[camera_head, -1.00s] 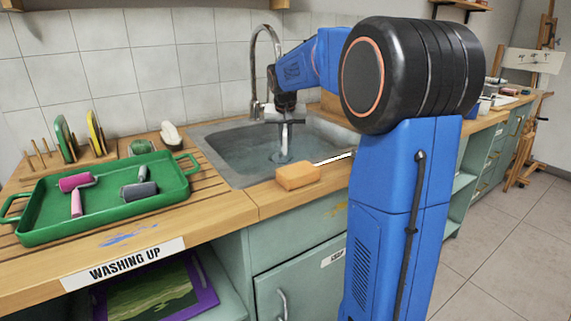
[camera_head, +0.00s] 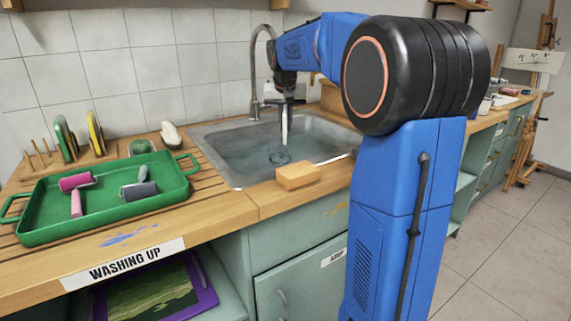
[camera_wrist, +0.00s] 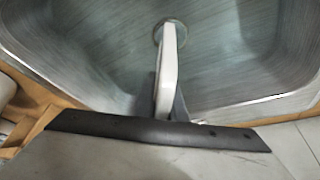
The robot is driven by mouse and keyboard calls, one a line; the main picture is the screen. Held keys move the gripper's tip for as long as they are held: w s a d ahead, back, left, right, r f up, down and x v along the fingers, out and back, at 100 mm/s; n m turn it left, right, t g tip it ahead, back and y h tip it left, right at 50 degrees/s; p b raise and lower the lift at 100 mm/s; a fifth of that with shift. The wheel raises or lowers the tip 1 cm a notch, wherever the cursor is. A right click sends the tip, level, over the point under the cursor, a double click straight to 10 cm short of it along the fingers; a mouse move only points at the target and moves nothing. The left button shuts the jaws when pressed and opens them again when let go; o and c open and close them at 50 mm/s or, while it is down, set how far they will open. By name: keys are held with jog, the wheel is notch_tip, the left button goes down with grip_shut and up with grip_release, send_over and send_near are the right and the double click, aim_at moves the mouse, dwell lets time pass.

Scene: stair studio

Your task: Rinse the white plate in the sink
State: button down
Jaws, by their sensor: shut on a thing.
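The white plate (camera_head: 285,127) is seen nearly edge-on, hanging upright below my gripper (camera_head: 284,102) over the sink. My gripper is shut on its upper edge. In the wrist view the plate (camera_wrist: 170,65) shows as a narrow white strip in front of my gripper (camera_wrist: 172,105), with the round drain beyond its far end. The grey metal sink (camera_head: 235,155) has the drain in its floor, below the plate. The curved tap (camera_head: 254,70) stands behind the sink, left of my gripper. I cannot tell whether water runs.
An orange sponge (camera_head: 297,176) lies on the sink's front edge. A green tray (camera_head: 105,212) with paint rollers is on the left counter. A wooden rack (camera_head: 85,160) holding a green and a yellow plate stands behind it. A white object (camera_head: 170,134) lies left of the sink.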

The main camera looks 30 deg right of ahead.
aim_at(286, 108)
jog(key=shift+r, duration=2.6)
jog(key=shift+r, duration=0.1)
jog(key=shift+r, duration=1.9)
